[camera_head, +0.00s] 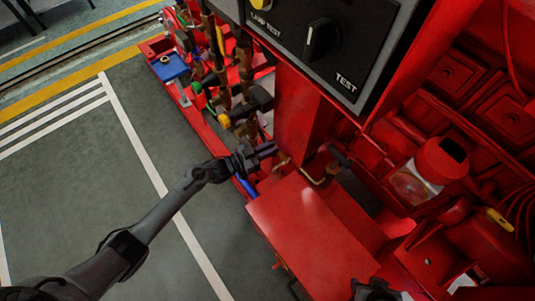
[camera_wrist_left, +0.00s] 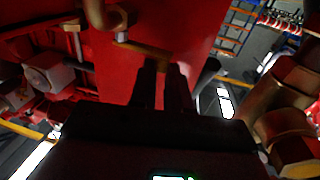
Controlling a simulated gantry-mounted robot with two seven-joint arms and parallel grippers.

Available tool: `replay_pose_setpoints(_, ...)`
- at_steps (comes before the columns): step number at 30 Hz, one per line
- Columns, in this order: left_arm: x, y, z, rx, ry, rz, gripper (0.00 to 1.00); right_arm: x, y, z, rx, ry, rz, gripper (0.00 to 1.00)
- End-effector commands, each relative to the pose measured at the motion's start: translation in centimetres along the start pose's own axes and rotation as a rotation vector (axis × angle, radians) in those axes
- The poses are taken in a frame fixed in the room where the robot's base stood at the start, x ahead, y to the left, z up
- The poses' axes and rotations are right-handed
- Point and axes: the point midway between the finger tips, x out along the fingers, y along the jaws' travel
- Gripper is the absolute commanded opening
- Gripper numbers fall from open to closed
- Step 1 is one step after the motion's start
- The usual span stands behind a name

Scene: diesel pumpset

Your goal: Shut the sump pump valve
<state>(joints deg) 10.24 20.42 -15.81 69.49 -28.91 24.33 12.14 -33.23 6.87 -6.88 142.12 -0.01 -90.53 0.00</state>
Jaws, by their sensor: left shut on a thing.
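My left gripper (camera_head: 268,151) reaches in from the left to the front of the red pumpset, just above the red box. In the left wrist view its two dark fingers (camera_wrist_left: 165,72) point at a flat brass-coloured lever (camera_wrist_left: 147,49) and are shut on its end. I take this lever to be the valve handle; no label shows. The lever joins a short stem under a bent brass pipe (camera_wrist_left: 105,14). In the head view the lever (camera_head: 282,160) is small and partly hidden by the gripper. A dark part at the bottom edge (camera_head: 374,290) looks like my right gripper; its fingers are unclear.
A red box top (camera_head: 313,226) lies right below the left gripper. A control panel (camera_head: 326,45) with a black knob hangs above. Brass pipes and valves (camera_head: 232,85) stand to the upper left. The grey floor (camera_head: 85,195) on the left is clear.

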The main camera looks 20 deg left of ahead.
Motion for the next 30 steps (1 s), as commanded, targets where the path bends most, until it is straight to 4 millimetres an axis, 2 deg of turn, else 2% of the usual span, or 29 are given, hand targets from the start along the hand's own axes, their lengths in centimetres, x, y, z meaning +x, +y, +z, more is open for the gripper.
replay_pose_setpoints(1, 0.24, -0.45, 0.35, 0.007, 0.003, 0.030, 0.00, 1.07, -0.08, 0.34, 0.002, -0.001, -0.001, 0.43)
replay_pose_setpoints(3, 0.34, -0.51, 0.22, 0.004, 0.002, 0.064, 0.00, 1.44, -0.14, 0.46, 0.004, -0.001, -0.003, 0.43)
replay_pose_setpoints(14, 0.36, -0.48, -0.07, 0.000, -0.001, 0.089, 0.00, 1.34, -0.16, 0.42, 0.004, 0.000, -0.004, 0.43)
replay_pose_setpoints(15, 0.36, -0.48, -0.07, 0.000, -0.001, 0.089, 0.19, 1.34, -0.15, 0.42, 0.004, 0.000, -0.003, 0.43)
replay_pose_setpoints(20, 0.36, -0.48, -0.06, 0.000, 0.000, 0.088, 0.42, 1.34, -0.10, 0.43, 0.002, 0.000, -0.002, 0.43)
replay_pose_setpoints(30, 0.12, -0.51, -0.08, 0.000, -0.001, 0.088, 0.42, 1.19, 0.10, 0.43, -0.006, -0.001, 0.004, 0.43)
